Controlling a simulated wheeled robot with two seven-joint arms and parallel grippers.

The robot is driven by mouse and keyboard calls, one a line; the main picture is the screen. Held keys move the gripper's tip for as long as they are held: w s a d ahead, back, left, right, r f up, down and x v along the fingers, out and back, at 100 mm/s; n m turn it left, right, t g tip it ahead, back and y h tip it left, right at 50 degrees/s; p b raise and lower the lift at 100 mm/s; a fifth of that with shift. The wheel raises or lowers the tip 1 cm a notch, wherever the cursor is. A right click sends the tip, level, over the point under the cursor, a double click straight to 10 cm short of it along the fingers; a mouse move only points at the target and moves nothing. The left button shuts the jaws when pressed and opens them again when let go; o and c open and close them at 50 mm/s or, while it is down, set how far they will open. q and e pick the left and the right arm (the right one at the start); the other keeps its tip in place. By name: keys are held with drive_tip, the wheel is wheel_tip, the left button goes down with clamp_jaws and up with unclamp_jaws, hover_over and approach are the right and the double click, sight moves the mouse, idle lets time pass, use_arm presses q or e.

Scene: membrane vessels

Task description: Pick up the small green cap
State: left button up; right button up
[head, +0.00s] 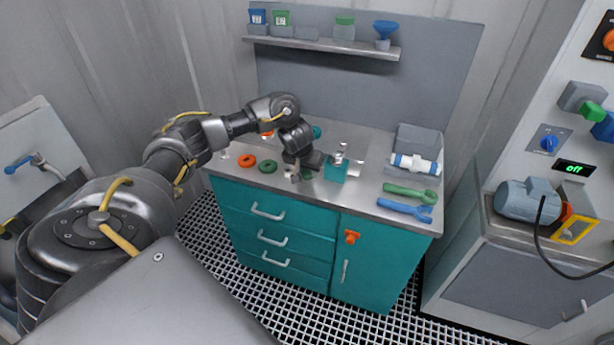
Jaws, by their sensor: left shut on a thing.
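My left gripper (299,175) reaches down over the front of the teal workbench's counter, left of a teal block (336,169). It is shut on a small green thing (307,174) that shows at its fingers and looks like the small green cap. The fingers hide most of it, and I cannot tell whether it touches the counter. A green ring (268,167) lies on the counter to the left of the gripper. My right gripper is not in view.
An orange ring (247,160) lies at the counter's left. A white and blue cylinder (415,164), a green wrench (410,192) and a blue wrench (405,209) lie to the right. A shelf (320,44) with small containers and a blue funnel (385,30) hangs above.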

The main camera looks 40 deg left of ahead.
use_arm(q)
drive_tip(key=s+d+r+p, duration=0.4)
drive_tip(key=s+r+p, duration=0.3)
drive_tip(key=s+r, duration=0.3)
drive_tip(key=s, duration=0.3)
drive_tip(key=shift+s+r, duration=0.15)
drive_tip(key=shift+r, duration=0.15)
